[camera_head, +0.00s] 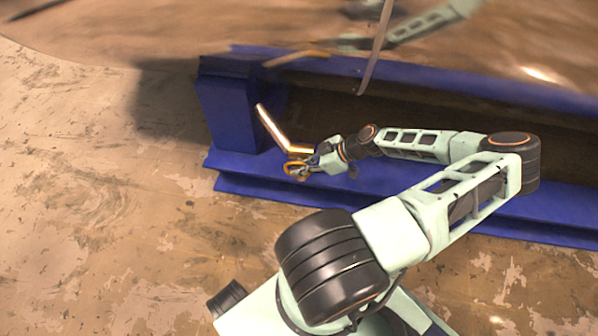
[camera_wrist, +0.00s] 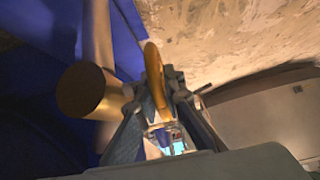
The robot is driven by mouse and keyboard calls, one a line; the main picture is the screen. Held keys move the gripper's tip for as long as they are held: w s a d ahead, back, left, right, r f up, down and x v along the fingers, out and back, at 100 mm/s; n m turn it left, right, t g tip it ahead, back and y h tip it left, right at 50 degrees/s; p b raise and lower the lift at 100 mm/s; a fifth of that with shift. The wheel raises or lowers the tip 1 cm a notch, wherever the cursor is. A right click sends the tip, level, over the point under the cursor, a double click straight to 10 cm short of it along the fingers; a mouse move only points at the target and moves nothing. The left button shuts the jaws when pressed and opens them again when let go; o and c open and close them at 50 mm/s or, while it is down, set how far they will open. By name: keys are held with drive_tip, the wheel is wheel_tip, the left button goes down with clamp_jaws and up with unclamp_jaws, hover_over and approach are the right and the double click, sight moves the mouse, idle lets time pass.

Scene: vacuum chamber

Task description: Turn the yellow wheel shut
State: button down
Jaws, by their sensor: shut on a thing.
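The yellow wheel (camera_head: 296,169) is a small ring at the lower end of a bent copper-coloured pipe, in front of the blue frame. In the wrist view the wheel (camera_wrist: 154,80) shows nearly edge-on, upright between my fingers. My gripper (camera_head: 308,166) reaches it from the right; in the wrist view my gripper (camera_wrist: 160,100) is shut on the wheel's rim. The wheel's lower part is hidden by the fingers. The pipe's round end (camera_wrist: 82,90) is just left of the wheel.
The pipe (camera_head: 272,128) rises up and left beside a blue post (camera_head: 235,110). A blue beam (camera_head: 260,190) runs along the floor behind my arm. A large shiny curved vessel (camera_head: 180,30) hangs above. The worn floor (camera_head: 90,200) at left is clear.

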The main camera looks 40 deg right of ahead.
drive_tip(key=t+y, duration=0.1)
drive_tip(key=t+y+b, duration=0.1)
drive_tip(key=t, duration=0.1)
drive_tip(key=shift+d+f+y, duration=0.2)
drive_tip(key=shift+f+y, duration=0.05)
drive_tip(key=shift+y, duration=0.15)
drive_tip(key=t+y, duration=0.1)
drive_tip(key=t, duration=0.1)
drive_tip(key=t+y, duration=0.2)
drive_tip(key=shift+f+t+y, duration=0.2)
drive_tip(key=shift+t+y, duration=0.1)
idle(0.3)
drive_tip(key=c, duration=2)
unclamp_jaws()
drive_tip(key=shift+a, duration=0.1)
drive_tip(key=shift+c, duration=0.2)
drive_tip(key=shift+s, duration=0.1)
